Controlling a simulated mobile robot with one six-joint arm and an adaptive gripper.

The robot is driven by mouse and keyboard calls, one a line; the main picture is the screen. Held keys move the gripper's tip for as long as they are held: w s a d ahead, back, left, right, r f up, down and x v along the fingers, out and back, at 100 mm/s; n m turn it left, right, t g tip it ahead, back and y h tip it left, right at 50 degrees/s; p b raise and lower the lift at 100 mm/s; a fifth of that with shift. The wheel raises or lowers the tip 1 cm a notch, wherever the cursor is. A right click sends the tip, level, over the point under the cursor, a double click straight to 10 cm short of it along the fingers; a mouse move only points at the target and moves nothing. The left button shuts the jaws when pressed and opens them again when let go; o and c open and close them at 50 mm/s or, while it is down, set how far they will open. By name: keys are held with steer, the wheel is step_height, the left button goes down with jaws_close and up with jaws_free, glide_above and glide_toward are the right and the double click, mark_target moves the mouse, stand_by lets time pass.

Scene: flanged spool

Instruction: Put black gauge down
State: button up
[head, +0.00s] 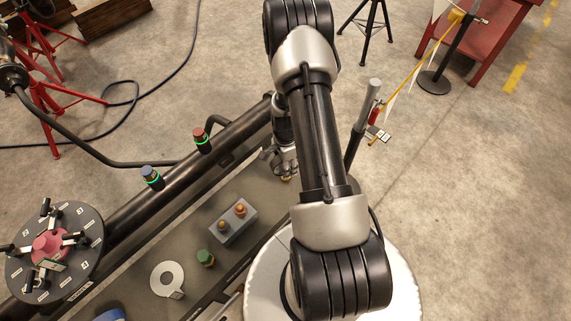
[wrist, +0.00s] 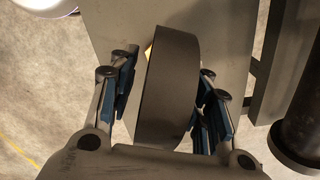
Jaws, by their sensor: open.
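The black gauge (wrist: 168,85) is a dark, thick piece with a curved top edge. In the wrist view it stands between the fingers of my gripper (wrist: 164,76). The fingers are open, with a visible gap on the left; on the right they look close to the gauge, and I cannot tell whether they touch it. A grey surface lies behind the gauge. In the head view my gripper (head: 284,164) is low over the far end of the grey bench (head: 190,235), partly hidden by my arm. The gauge cannot be made out there.
A grey block (head: 233,222) with two orange-brown knobs, a green-topped piece (head: 205,258) and a white ring (head: 155,282) are on the bench. A dark pipe (head: 125,222) runs along its back edge. A round numbered disc (head: 85,265) stands at left.

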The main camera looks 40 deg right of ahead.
step_height(320, 180, up, 12)
steer(key=p, duration=0.3)
steer(key=shift+r, duration=0.2)
steer(key=a+r+n+t, duration=0.1)
steer(key=a+r+n, duration=0.4)
steer(key=r, duration=0.6)
steer(key=a+r+n+t, duration=0.1)
steer(key=a+r+n, duration=0.4)
steer(key=r, duration=0.6)
steer(key=s+a+r+n+t, duration=0.2)
steer(key=s+a+r+n, duration=0.9)
steer(key=s+a, duration=0.2)
steer(key=shift+s+r+n+t, duration=0.3)
steer(key=shift+s, duration=0.6)
